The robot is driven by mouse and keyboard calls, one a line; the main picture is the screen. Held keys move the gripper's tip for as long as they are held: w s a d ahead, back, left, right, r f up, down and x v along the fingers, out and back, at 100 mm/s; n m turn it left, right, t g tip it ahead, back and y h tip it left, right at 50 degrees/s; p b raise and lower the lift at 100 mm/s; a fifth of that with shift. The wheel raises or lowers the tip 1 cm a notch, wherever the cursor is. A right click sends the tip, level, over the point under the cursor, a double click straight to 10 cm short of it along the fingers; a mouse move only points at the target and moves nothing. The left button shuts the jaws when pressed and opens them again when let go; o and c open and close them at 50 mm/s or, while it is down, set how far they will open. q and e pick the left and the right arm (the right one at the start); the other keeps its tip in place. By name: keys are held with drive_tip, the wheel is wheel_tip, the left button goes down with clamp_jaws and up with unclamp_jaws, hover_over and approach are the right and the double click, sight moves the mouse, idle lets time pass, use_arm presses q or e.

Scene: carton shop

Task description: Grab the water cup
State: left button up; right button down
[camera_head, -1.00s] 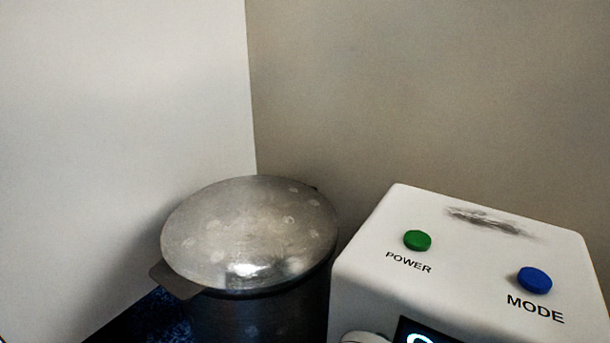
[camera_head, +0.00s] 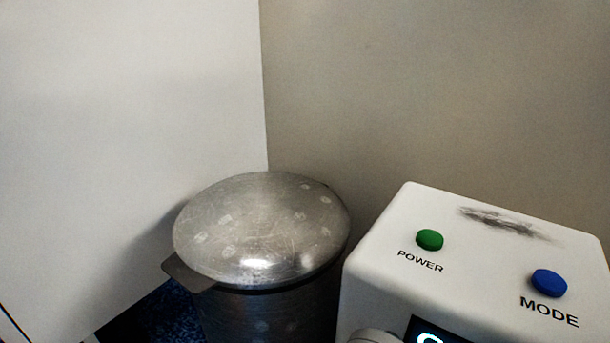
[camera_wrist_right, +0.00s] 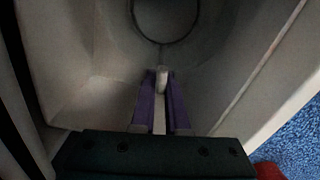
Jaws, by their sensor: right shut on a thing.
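My right gripper (camera_wrist_right: 160,78) shows in the right wrist view, its two purple fingers shut on a small pale piece (camera_wrist_right: 162,84) between the tips. A dark curved rim (camera_wrist_right: 164,42) lies just beyond the fingertips. It may belong to the water cup, but the picture is too dim to be sure, and I cannot make out the whole cup. Neither gripper shows in the head view, and no cup shows there.
A white machine (camera_head: 385,235) with a green POWER button (camera_head: 429,240) and a blue MODE button (camera_head: 549,283) stands at the right. A metal bin (camera_head: 262,228) with a round lid stands left of it, in the wall corner. Blue carpet (camera_wrist_right: 298,135) shows in the wrist view.

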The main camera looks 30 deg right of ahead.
drive_tip(key=shift+r, duration=0.1)
wheel_tip(320, 180, up, 20)
drive_tip(key=p, duration=1.7)
drive_tip(key=shift+p, duration=0.4)
